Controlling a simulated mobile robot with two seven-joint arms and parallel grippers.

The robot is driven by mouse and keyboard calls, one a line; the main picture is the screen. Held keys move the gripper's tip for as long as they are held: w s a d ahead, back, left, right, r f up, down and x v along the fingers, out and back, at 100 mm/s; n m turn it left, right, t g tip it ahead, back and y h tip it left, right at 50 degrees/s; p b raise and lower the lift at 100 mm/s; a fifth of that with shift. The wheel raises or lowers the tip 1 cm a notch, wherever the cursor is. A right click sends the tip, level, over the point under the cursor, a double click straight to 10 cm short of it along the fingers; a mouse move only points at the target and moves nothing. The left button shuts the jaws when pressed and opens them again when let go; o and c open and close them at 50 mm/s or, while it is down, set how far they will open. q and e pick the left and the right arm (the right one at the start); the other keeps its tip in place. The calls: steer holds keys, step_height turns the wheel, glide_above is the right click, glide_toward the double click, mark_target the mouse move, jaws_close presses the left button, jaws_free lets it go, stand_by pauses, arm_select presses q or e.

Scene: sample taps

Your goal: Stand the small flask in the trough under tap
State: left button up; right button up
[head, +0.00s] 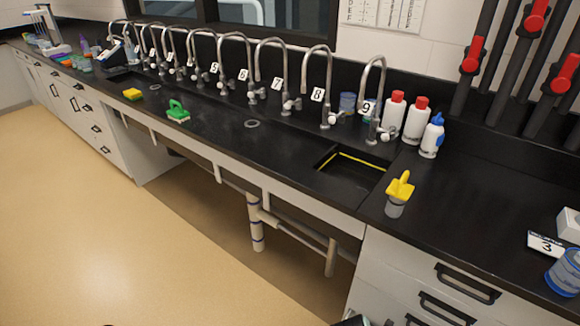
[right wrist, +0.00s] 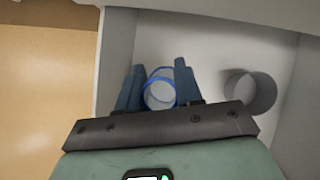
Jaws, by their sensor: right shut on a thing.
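In the right wrist view my right gripper (right wrist: 158,88) is shut on a small clear flask (right wrist: 160,95) with a blue rim, seen from above between the blue fingers. The flask is inside a white-walled space like an open drawer; whether it touches the floor there is unclear. In the head view a row of curved taps with number cards runs along the black bench, among them tap 9 (head: 371,95), tap 8 (head: 328,85) and tap 7 (head: 286,80). A black recessed trough (head: 345,185) with a yellow strip lies in front of taps 8 and 9. My left gripper is out of view.
A grey round shape (right wrist: 250,92), perhaps a shadow, is right of the flask. White bottles with red caps (head: 415,120), a blue-topped bottle (head: 432,136) and a yellow-topped container (head: 397,195) stand near the trough. A green brush (head: 178,112) and yellow sponge (head: 132,94) lie further left.

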steer(key=w+a+r+m+g+h, duration=0.2)
steer(key=w+r+m, duration=0.3)
steer(key=r, duration=0.2)
steer(key=w+a+r+m+g+h, duration=0.2)
steer(key=w+a+r+m, duration=0.15)
steer(key=r+m, duration=0.2)
arm_select(q)
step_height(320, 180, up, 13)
steer(key=p, duration=1.3)
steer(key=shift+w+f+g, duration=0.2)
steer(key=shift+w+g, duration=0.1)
arm_select(e)
steer(key=s+a+r+m+g+y, duration=0.2)
steer(key=r+m+g, duration=0.1)
steer(key=r+m, duration=0.4)
steer(key=s+a+r+m+g+y, duration=0.2)
steer(key=r+m, duration=0.5)
steer(key=r, duration=0.4)
steer(key=s+a+r+m+g+y, duration=0.2)
steer(key=s+a+r+m+g, duration=0.1)
steer(key=r+m, duration=0.4)
step_height(320, 180, up, 3)
steer(key=shift+s+a+r+g+y, duration=0.15)
steer(key=shift+a+g+y, duration=0.15)
steer(key=shift+a+y, duration=0.15)
steer(key=shift+a, duration=0.1)
